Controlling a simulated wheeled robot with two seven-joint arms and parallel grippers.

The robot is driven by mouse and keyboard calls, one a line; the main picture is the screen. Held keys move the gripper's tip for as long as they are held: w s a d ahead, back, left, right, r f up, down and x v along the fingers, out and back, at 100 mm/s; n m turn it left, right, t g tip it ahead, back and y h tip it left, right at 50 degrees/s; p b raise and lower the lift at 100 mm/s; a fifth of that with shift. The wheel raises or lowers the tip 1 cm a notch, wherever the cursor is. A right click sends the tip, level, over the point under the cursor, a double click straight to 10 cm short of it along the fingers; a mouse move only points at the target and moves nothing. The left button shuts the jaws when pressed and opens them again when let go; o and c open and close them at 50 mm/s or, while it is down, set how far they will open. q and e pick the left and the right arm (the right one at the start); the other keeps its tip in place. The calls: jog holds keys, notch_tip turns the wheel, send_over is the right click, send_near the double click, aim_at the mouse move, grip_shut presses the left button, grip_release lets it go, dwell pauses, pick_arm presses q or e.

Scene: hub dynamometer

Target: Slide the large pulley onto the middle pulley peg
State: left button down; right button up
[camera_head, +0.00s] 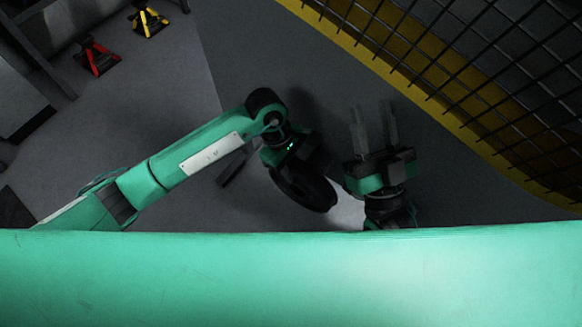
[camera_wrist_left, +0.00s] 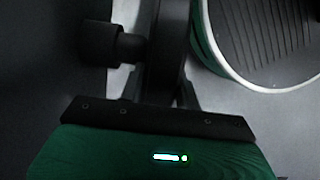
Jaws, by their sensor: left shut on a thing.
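The large pulley (camera_head: 303,188) looks like a dark, thick wheel, tilted and hanging from my left gripper (camera_head: 287,154) near the centre of the head view. My left gripper is shut on it. In the left wrist view the pulley (camera_wrist_left: 168,38) shows nearly edge-on between the two fingers, with a dark round boss (camera_wrist_left: 101,45) sticking out to its left. My right gripper (camera_head: 374,120) is to the right of the pulley, apart from it, with its two fingers spread and empty. I cannot make out the middle pulley peg in either view.
A yellow-framed black mesh fence (camera_head: 430,80) runs diagonally across the upper right. A red stand (camera_head: 97,57) and a yellow stand (camera_head: 148,20) are on the floor at the upper left. Grey floor (camera_head: 300,60) beyond my grippers is clear.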

pick_arm(q)
jog(key=shift+w+d, duration=0.2)
dwell(0.4)
jog(key=shift+w+d+r+b, duration=0.1)
jog(key=shift+w+d+b, duration=0.5)
jog(key=shift+w, duration=0.2)
jog(key=shift+w+d, duration=0.1)
jog(key=shift+w, duration=0.05)
jog(key=shift+w+d+b, duration=0.4)
jog(key=shift+w+b, duration=0.2)
jog(key=shift+b, duration=0.05)
jog(key=shift+w+d+b, duration=0.15)
jog(key=shift+b, duration=0.2)
dwell(0.5)
jog(key=shift+w, duration=0.1)
